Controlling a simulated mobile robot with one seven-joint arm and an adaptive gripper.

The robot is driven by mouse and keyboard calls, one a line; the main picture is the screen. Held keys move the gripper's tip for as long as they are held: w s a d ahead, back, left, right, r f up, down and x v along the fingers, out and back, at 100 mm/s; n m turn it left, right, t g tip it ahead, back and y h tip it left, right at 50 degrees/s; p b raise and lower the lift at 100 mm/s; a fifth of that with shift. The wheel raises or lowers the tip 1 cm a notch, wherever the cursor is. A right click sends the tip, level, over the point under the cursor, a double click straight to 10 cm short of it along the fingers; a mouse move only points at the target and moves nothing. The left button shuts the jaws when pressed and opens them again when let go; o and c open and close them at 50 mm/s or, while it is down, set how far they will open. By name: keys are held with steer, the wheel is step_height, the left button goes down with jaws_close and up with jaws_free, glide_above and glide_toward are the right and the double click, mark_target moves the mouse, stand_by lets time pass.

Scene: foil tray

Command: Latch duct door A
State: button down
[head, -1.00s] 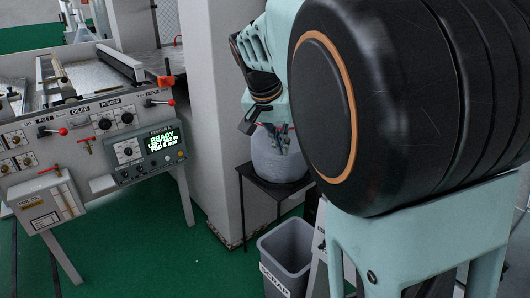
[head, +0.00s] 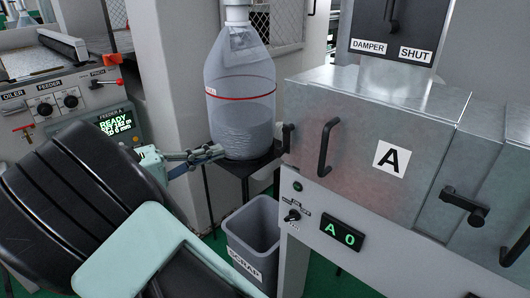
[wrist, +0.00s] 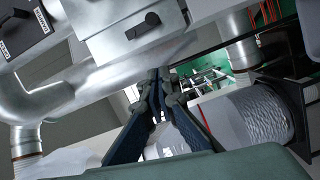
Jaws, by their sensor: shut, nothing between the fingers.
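Duct door A (head: 355,185) is a bare metal panel with a white A label, at the right in the head view. It looks flush with its housing, but I cannot tell whether it is fully closed. A black bar handle (head: 326,150) is on its left part. A black lever (head: 465,207) sits right of the label, lying roughly sideways, and a small black fitting (head: 288,138) is at the left edge. My gripper (head: 218,152) is left of the door, in front of the clear jug, shut and empty, touching no part of the door. Its fingers also show in the wrist view (wrist: 162,78).
A clear jug (head: 240,90) stands on a dark stand left of the door. A grey scrap bin (head: 252,235) is below. A panel (head: 343,233) reading A 0 is under the door. A dark damper box (head: 398,30) marked SHUT is above. A feeder console (head: 112,122) is at left.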

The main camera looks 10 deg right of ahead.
mark_target(285, 140)
steer(key=d+f+b, duration=0.1)
steer(key=d, duration=1)
steer(key=shift+w+d, duration=0.3)
